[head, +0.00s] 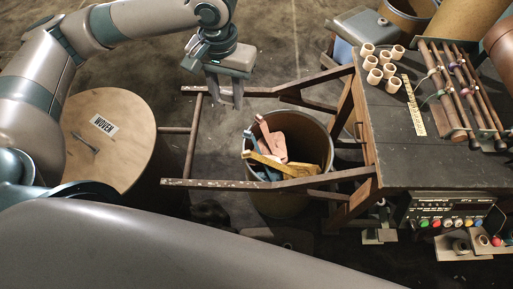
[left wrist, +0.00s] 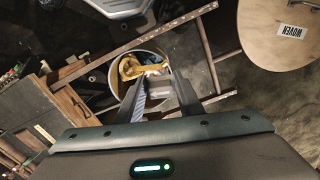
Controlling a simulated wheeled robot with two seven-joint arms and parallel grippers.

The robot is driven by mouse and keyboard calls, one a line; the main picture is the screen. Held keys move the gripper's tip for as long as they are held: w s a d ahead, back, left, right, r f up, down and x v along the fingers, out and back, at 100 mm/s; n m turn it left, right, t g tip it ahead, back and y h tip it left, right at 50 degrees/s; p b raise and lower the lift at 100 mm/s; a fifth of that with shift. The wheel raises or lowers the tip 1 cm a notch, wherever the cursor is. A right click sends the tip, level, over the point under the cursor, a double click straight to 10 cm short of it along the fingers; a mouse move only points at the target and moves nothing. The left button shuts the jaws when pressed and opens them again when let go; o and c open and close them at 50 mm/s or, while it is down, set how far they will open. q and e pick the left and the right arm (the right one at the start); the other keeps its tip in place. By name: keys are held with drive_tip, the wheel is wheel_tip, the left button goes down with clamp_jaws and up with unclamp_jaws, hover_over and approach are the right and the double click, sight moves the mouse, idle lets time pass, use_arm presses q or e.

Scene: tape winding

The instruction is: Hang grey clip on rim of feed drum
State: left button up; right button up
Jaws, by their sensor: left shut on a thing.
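My left gripper (head: 226,100) hangs from above, just left of the open drum and over the frame's left end. It is shut on a small grey piece, likely the grey clip (left wrist: 187,92), which shows between the fingers in the left wrist view; its shape is mostly hidden. The open drum (head: 285,203), with coloured pieces inside, stands below and to the right, apart from the gripper. Its rim also shows beyond the fingers in the left wrist view (left wrist: 139,46). No label shows whether this is the feed drum. My right gripper is not in view.
A brown frame (head: 240,184) reaches from the dark bench (head: 415,160) around the open drum. Pale spools (head: 375,76) and rods sit on the bench.

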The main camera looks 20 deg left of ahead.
use_arm(q)
drive_tip(key=shift+w+d+f, duration=0.2)
drive_tip(key=shift+w+f, duration=0.05)
drive_tip(key=shift+f, duration=0.15)
drive_tip(key=w+d+f+n, duration=0.2)
drive_tip(key=f+n, duration=0.4)
drive_tip(key=f, duration=0.9)
drive_tip(key=w+d+f+n, duration=0.2)
drive_tip(key=d+f+n, duration=0.2)
drive_tip(key=f, duration=1.1)
drive_tip(key=n, duration=0.3)
drive_tip(key=shift+r, duration=0.1)
